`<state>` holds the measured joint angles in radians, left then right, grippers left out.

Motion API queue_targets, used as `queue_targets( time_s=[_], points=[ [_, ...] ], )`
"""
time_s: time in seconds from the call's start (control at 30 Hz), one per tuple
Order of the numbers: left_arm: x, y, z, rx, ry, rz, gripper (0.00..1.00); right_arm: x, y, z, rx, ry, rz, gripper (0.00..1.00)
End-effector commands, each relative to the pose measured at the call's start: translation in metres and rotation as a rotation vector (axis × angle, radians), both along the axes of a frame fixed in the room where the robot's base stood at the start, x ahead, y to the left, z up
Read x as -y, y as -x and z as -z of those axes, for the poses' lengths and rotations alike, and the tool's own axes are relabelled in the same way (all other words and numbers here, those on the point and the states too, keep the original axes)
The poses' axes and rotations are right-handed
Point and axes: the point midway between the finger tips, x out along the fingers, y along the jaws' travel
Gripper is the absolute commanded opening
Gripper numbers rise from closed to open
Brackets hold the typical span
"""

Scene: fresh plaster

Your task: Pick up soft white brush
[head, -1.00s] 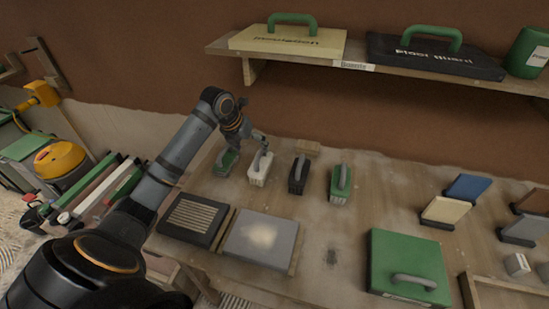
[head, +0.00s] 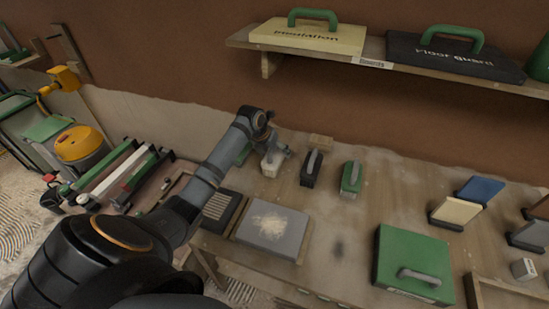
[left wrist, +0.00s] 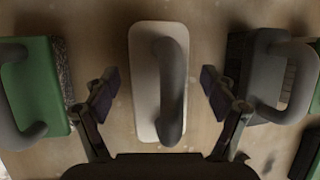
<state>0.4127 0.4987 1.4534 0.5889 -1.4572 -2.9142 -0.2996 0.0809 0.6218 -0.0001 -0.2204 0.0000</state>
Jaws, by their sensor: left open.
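The soft white brush (head: 270,168) stands on the wooden bench in a row of brushes, partly hidden by my left gripper in the head view. In the left wrist view the white brush (left wrist: 147,85) shows from above, with a grey handle along its top. My left gripper (left wrist: 158,88) is open, one finger on each side of the brush, with a gap on both sides. In the head view the left gripper (head: 272,155) is over the white brush. My right gripper is not in view.
A green brush (left wrist: 35,85) is close on the left, a black one (left wrist: 240,65) on the right. Another green brush (head: 351,178) stands further right. A grey board (head: 275,230) and a green case (head: 405,258) lie nearer. A shelf (head: 370,64) hangs above.

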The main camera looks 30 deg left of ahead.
Motion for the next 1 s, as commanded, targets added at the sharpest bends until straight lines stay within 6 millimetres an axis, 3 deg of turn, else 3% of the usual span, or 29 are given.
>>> queue_targets(
  time_s=[0.17,0.63,1.0],
  points=[
    [-0.0001,-0.0002,0.0005,0.000,0.000,0.001,0.84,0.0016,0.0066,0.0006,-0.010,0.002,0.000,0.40],
    [-0.0002,0.0000,0.0004,0.000,-0.001,0.000,0.22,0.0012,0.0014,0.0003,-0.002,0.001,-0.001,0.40],
    [-0.0006,-0.0007,-0.0078,0.003,-0.002,0.001,0.21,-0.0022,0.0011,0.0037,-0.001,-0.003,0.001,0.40]
  ],
)
